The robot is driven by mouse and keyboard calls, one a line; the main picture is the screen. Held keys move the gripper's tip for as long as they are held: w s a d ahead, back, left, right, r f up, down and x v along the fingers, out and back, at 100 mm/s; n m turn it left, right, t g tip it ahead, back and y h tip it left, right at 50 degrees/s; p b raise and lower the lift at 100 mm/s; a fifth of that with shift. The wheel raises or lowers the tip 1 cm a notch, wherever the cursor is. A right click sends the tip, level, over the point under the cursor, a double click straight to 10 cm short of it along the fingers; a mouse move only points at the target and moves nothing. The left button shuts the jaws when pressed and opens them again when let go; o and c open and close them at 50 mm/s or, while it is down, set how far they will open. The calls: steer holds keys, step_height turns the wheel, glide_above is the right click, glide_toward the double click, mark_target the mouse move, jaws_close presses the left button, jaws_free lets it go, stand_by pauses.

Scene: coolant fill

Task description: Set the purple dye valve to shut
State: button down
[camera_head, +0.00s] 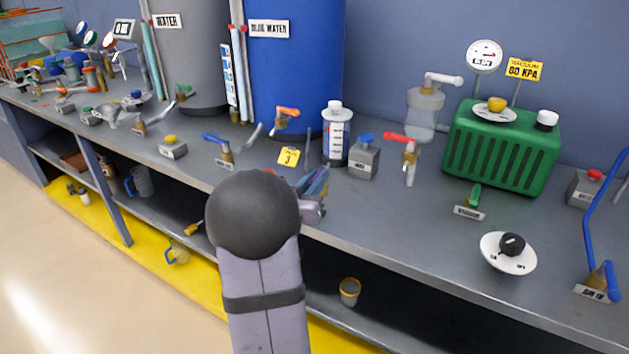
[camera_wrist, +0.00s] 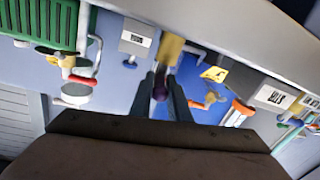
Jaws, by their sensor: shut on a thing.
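My gripper (camera_head: 318,186) is at the front part of the bench, right of the yellow tag marked 3. In the wrist view my gripper (camera_wrist: 161,80) has its two dark fingers shut on a dark purple handle (camera_wrist: 160,91), which I take for the purple dye valve's. A brass-coloured body (camera_wrist: 171,49) shows just beyond the fingertips. In the head view my own arm and gripper cover most of this valve. I cannot tell whether the handle stands at open or shut.
A graduated bottle (camera_head: 336,140) and a grey box with a blue button (camera_head: 364,160) stand close behind my gripper. The red-handled valve (camera_head: 409,160) is to the right. The orange-handled valve (camera_head: 285,121) is behind left. The bench front edge lies below my gripper.

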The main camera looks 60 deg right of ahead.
steer(key=shift+s+d+f+n+t+y+b, duration=0.1)
steer(key=shift+s+n+t+y+b, duration=0.2)
steer(key=shift+n+t+b, duration=0.45)
steer(key=shift+s+d+f+n+t+y+b, duration=0.1)
steer(key=shift+s+n+t+y+b, duration=0.25)
steer(key=shift+t, duration=0.75)
steer(key=shift+s+n+t+y+b, duration=0.2)
steer(key=shift+n+t+b, duration=0.4)
steer(key=shift+t, duration=0.35)
steer(key=shift+s+d+r+n+t+y+b, duration=0.1)
steer(key=shift+n+t+y+b, duration=0.1)
steer(key=shift+n+t+y, duration=0.3)
steer(key=shift+s+d+r+n+t+y+b, duration=0.1)
steer(key=shift+n+t+y+b, duration=0.05)
steer(key=shift+n+t, duration=0.55)
steer(key=shift+t+y, duration=0.4)
steer(key=shift+t, duration=0.2)
steer(key=c, duration=1.7)
jaws_free()
steer(key=shift+v, duration=3.65)
